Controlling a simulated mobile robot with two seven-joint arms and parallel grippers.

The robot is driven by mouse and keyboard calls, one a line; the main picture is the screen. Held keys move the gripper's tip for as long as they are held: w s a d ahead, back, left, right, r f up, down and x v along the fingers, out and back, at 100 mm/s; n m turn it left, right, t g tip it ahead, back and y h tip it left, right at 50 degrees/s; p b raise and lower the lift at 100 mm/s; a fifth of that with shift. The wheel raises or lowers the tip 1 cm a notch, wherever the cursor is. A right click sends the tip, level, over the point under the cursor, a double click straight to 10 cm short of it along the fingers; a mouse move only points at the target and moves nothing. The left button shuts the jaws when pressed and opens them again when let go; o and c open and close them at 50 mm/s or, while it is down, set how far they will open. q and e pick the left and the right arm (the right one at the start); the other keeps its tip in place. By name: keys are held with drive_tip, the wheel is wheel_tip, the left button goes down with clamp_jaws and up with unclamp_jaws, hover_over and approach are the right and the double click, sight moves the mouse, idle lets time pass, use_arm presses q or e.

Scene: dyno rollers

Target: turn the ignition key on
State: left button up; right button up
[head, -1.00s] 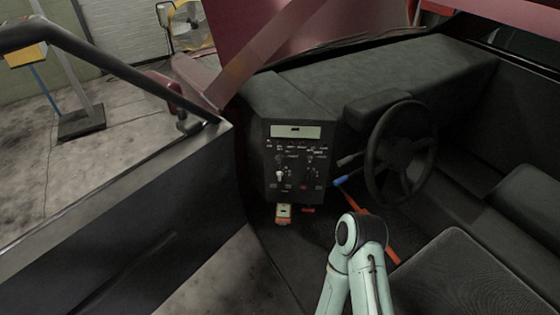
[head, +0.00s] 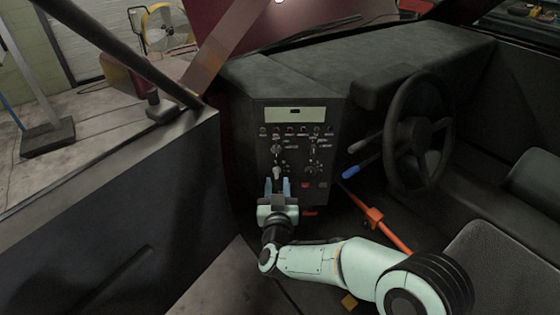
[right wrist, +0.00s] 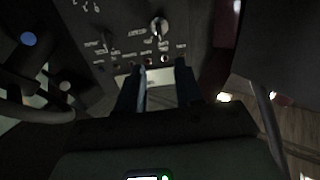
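The black control panel (head: 262,178) stands left of the steering wheel and carries a pale display, small indicators and several switches. A pale knob or key (head: 277,170) is low on its left side; I cannot tell for certain which fitting is the ignition key. My right gripper (head: 277,184) is just below and in front of it, fingers apart and pointing up at the panel. In the right wrist view, the gripper (right wrist: 158,75) is open with nothing seen between the fingers, and a silver switch (right wrist: 157,28) lies beyond the tips. My left gripper is not in view.
The steering wheel (head: 420,135) and a blue-tipped lever (head: 350,172) are right of the panel. An orange lever (head: 385,226) slants across the floor beside my right arm. The open door (head: 110,200) bounds the left side. The seat (head: 500,255) is at the lower right.

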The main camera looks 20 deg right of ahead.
sight(277, 155)
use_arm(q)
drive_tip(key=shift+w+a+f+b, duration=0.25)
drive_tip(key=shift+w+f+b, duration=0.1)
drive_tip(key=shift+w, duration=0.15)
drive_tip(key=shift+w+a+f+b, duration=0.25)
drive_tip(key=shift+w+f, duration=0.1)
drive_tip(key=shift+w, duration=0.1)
use_arm(e)
drive_tip(key=x, duration=1.2)
drive_tip(key=shift+f, duration=0.1)
clamp_jaws()
